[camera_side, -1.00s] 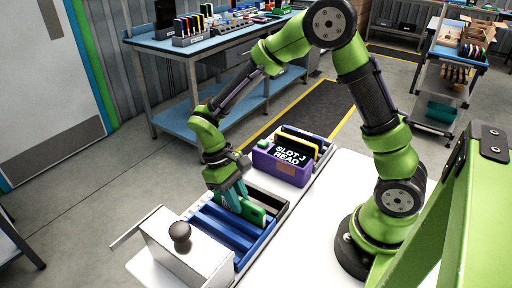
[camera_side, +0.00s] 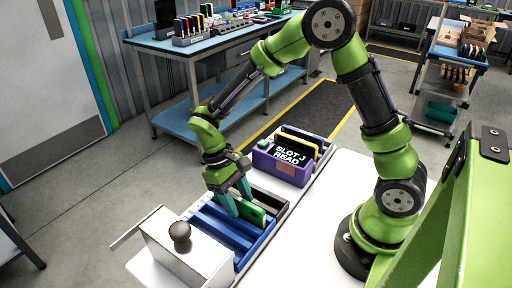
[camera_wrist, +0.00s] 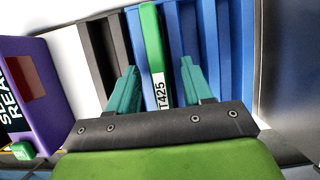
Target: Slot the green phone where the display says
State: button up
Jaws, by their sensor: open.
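The green phone (camera_side: 252,213) stands on edge in a slot of the blue slotted rack (camera_side: 221,240). In the wrist view the phone (camera_wrist: 152,45) shows its top edge, with a white label reading T425. My gripper (camera_side: 238,198) is open, its teal fingers on either side of the phone; in the wrist view the gripper (camera_wrist: 161,88) shows gaps between both fingers and the phone. The display (camera_side: 289,155) sits on a purple box and reads "SLOT J READ". Slot letters on the rack are not readable.
A white box with a dark round knob (camera_side: 180,232) stands at the rack's near end. The purple box (camera_side: 282,172) stands just beyond the rack's far end, with a black and yellow item behind it. The white table (camera_side: 300,245) is clear to the right.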

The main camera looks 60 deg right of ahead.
jog(key=v, duration=1.7)
jog(key=shift+r, duration=0.1)
notch_tip(320, 180, up, 7)
jog(key=s+d+f+m+t+y, duration=0.1)
jog(key=s+d+m+t, duration=0.1)
jog(key=s+t, duration=0.4)
jog(key=s+d+f+m+t+y, duration=0.1)
jog(key=s+d+m+t, duration=0.1)
jog(key=s+t, duration=0.3)
jog(key=s+d, duration=0.1)
jog(key=s, duration=0.2)
jog(key=shift+d+f+t, duration=0.35)
jog(key=shift+d+t, duration=0.05)
